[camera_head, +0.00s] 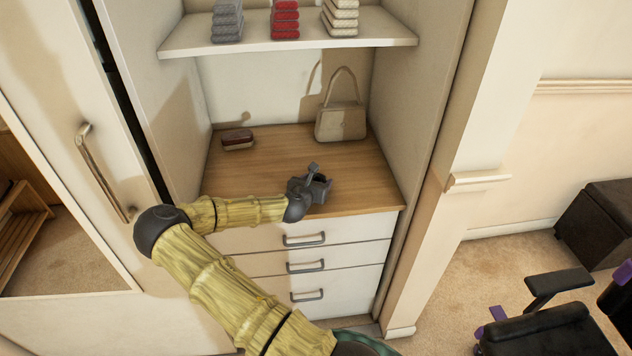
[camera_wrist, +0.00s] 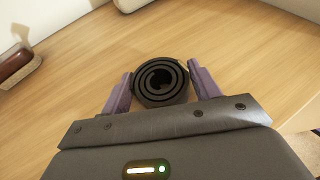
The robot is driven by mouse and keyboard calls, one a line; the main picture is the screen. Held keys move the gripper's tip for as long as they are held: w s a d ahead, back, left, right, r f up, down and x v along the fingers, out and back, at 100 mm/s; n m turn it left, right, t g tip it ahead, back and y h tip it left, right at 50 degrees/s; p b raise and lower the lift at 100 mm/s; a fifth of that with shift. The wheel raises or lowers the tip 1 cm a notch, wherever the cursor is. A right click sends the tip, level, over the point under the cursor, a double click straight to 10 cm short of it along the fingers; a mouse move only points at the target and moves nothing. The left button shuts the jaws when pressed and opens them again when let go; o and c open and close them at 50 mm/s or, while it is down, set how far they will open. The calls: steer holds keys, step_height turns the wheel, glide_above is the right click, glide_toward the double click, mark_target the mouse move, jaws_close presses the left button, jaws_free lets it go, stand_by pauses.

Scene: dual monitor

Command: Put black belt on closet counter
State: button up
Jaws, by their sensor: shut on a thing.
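The black belt (camera_wrist: 160,80) is rolled into a coil in the wrist view. My gripper (camera_wrist: 160,88) is shut on it, with a purple finger on each side. In the head view my gripper (camera_head: 318,186) is over the front part of the wooden closet counter (camera_head: 240,178); the belt is hard to make out there. The counter also fills the background of the wrist view (camera_wrist: 60,100). I cannot tell whether the belt touches the counter or is just above it.
A brown wallet-like item (camera_head: 238,139) lies at the counter's back left. A beige handbag (camera_head: 341,121) stands at the back right. A shelf (camera_head: 290,48) with folded towels hangs above. Drawers (camera_head: 300,262) are below. The counter's middle is clear.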

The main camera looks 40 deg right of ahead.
steer(key=o, duration=1)
steer(key=shift+f, duration=0.1)
steer(key=shift+a, duration=0.1)
steer(key=v, duration=1.2)
